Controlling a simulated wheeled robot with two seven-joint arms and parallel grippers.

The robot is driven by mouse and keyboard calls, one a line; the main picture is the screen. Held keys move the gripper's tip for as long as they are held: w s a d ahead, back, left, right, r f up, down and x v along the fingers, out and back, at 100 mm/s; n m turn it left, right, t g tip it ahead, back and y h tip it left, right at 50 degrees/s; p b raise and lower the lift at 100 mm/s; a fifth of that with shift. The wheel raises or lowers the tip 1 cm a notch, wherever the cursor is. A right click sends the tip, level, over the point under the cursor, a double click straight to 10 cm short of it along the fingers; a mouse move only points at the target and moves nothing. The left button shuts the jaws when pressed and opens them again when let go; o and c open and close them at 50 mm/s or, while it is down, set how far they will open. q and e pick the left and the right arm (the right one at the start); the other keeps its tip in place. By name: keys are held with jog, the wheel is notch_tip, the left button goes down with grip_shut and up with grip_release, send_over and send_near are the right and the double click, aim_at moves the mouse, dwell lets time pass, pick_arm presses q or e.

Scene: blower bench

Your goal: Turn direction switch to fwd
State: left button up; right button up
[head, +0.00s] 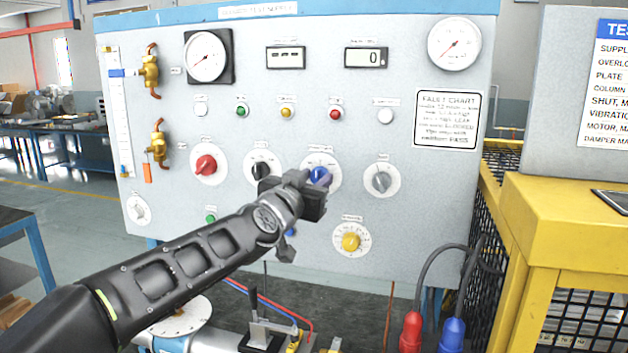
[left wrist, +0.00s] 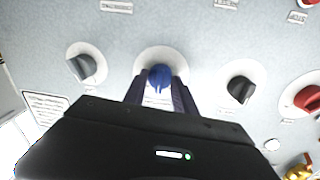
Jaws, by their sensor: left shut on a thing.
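A blue knob (head: 319,175) sits on a round white plate in the middle row of the grey panel (head: 270,215). My left gripper (head: 313,183) reaches up to it from the lower left and hides part of it. In the left wrist view, the fingers of my left gripper (left wrist: 160,92) are shut on the blue knob (left wrist: 159,76), one on each side. The label over this knob is too small to read, so I cannot tell its setting. My right gripper is not in view.
A red knob (head: 206,165), a black knob (head: 261,170) and a grey knob (head: 381,181) stand in the same row. A yellow knob (head: 350,241) is below. Red and blue plugs (head: 411,330) with cables stand at lower right, near a yellow frame (head: 560,225).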

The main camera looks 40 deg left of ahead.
pick_arm(q)
grip_shut()
jog(key=shift+n, duration=0.3)
jog(key=n+b, duration=0.2)
jog(key=n, duration=0.2)
jog(key=shift+f, duration=0.15)
jog(key=n+b, duration=0.1)
jog(key=n, duration=0.3)
jog(key=shift+y, duration=0.3)
jog(key=shift+n, duration=0.4)
jog(key=o, duration=0.6)
grip_release()
jog(key=shift+s, duration=0.1)
